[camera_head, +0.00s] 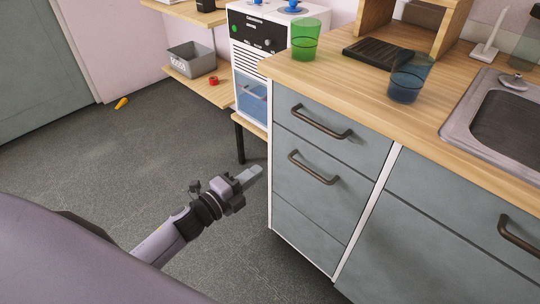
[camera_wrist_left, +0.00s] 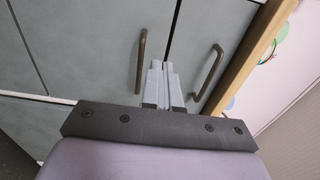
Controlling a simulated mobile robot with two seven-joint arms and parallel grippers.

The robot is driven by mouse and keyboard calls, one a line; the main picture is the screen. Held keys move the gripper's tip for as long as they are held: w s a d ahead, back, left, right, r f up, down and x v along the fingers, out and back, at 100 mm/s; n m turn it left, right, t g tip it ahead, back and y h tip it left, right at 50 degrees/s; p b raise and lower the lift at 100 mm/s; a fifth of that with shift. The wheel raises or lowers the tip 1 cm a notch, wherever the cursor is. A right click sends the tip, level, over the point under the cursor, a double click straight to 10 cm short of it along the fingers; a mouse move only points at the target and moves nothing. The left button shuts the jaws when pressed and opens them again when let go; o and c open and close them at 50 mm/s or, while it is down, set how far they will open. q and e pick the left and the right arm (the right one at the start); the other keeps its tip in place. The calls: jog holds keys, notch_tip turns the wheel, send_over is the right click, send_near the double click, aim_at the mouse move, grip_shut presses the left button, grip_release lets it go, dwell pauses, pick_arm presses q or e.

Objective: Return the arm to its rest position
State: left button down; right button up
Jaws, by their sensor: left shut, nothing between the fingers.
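My left gripper (camera_head: 250,175) hangs above the grey floor, to the left of the kitchen cabinet. Its fingers are shut with nothing between them. In the left wrist view the left gripper (camera_wrist_left: 164,68) points toward grey cabinet fronts (camera_wrist_left: 95,45) with two brown handles near the fingertips; contact cannot be judged there. In the head view the fingertips look apart from the cabinet. My right gripper does not show. No plate is visible.
A wooden counter (camera_head: 335,80) carries a green cup (camera_head: 306,40), a blue cup (camera_head: 408,78), a black rack (camera_head: 377,53) and a sink (camera_head: 470,100). Grey drawers (camera_head: 330,165) have protruding handles. A grey bin (camera_head: 191,60) stands on a low shelf. Floor (camera_head: 130,150) at left is mostly clear.

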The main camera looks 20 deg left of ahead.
pick_arm(q)
jog(key=s+d+f+n+g+y, duration=0.1)
jog(key=s+d+f+n+g, duration=0.15)
jog(key=s+n, duration=0.45)
jog(key=s+d+f+n+g+y, duration=0.1)
jog(key=s+f+n+g, duration=0.15)
jog(key=s+n, duration=0.35)
jog(key=s+d+f+n+g+y, duration=0.2)
jog(key=s+f+n, duration=0.2)
jog(key=s+n, duration=0.3)
notch_tip(320, 180, up, 12)
jog(key=a+p, duration=0.1)
jog(key=p, duration=1.3)
jog(key=shift+f, duration=0.2)
